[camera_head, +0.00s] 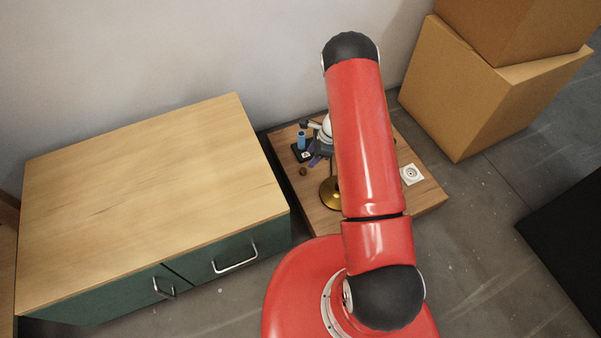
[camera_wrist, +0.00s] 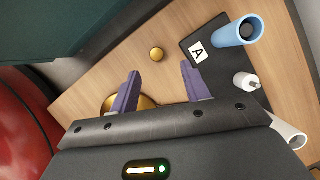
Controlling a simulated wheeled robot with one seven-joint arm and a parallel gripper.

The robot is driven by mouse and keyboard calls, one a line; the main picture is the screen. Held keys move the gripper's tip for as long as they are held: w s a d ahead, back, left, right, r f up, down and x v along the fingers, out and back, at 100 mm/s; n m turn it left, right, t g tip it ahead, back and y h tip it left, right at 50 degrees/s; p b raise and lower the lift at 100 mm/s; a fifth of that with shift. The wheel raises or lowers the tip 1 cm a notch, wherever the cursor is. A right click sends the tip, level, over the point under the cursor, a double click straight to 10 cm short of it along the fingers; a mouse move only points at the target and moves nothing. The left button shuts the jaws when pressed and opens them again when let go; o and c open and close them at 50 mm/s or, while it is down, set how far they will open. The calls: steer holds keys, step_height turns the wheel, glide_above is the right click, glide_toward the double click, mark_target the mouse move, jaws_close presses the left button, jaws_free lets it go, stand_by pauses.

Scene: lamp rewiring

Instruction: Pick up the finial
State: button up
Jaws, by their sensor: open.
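The finial appears to be a small round brass knob (camera_wrist: 156,54) lying on the wooden table top, seen in the wrist view. In the head view it is a small dark brown ball (camera_head: 303,171) left of the lamp base. My gripper (camera_wrist: 160,70) is open, with its two purple fingers spread apart and nothing between them. The knob shows just beyond the fingertips, between their lines. I cannot tell the height of the fingers above it. In the head view my gripper (camera_head: 315,160) is small and partly hidden by my arm.
A brass lamp base (camera_head: 328,194) stands close by, partly behind my arm. A black tray (camera_wrist: 197,72) marked A holds a blue cylinder (camera_wrist: 238,32) and a small white bottle (camera_wrist: 246,80). A white socket (camera_head: 412,174) lies right. A green cabinet (camera_head: 230,252) stands left.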

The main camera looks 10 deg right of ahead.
mark_target(303, 170)
steer(key=x, duration=0.7)
steer(key=shift+s+a+f+b, duration=0.1)
steer(key=shift+s+f+b, duration=0.2)
jaws_close()
steer(key=shift+r, duration=0.1)
